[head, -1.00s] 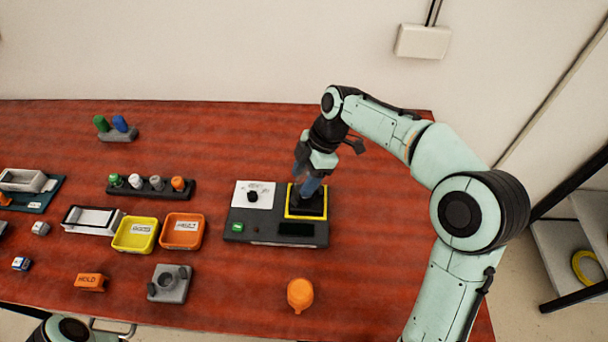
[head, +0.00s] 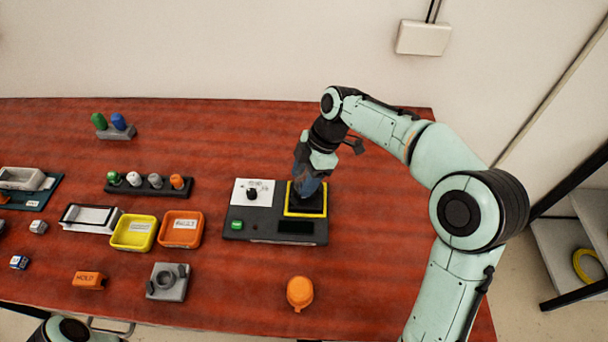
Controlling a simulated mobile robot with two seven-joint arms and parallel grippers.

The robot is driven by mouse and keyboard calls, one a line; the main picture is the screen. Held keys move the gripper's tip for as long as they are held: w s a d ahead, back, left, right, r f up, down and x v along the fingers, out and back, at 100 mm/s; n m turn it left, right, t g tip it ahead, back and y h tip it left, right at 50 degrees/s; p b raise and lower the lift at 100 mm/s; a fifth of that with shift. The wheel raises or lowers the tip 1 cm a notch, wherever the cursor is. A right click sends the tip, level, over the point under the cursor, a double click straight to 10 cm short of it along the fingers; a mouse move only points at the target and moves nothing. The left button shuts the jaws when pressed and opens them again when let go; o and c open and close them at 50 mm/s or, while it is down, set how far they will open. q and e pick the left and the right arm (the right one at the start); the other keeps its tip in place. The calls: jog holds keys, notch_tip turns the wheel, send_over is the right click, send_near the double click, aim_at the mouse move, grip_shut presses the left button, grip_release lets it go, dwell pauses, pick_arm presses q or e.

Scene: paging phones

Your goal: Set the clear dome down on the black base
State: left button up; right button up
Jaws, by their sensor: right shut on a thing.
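My right gripper (head: 307,193) points down over the yellow-framed square on the dark console. It is shut on the clear dome, which is hard to make out; only a faint bluish, see-through patch shows at the fingers. The black base (head: 318,211) is the dark area inside the yellow frame, partly hidden by the gripper. Whether the dome touches the base cannot be told from this view. My left gripper is out of view.
The dark console (head: 262,226) has a white panel with a black knob (head: 251,193) and a green button (head: 237,225). An orange tray (head: 180,243) and yellow tray (head: 152,234) stand left of it. An orange capped thing (head: 300,293) stands in front. The table right of the console is clear.

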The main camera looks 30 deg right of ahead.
jog(key=shift+f, duration=0.15)
jog(key=shift+f, duration=0.2)
dwell(0.3)
jog(key=shift+f+b, duration=0.15)
jog(key=shift+b, duration=0.15)
jog(key=shift+f, duration=0.35)
jog(key=shift+f+b, duration=0.15)
jog(key=shift+b, duration=0.2)
dwell(0.4)
jog(key=shift+f+b, duration=0.3)
jog(key=shift+f, duration=0.15)
jog(key=shift+f, duration=0.1)
dwell(0.3)
jog(key=shift+f+b, duration=0.3)
jog(key=shift+f, duration=0.2)
dwell(0.4)
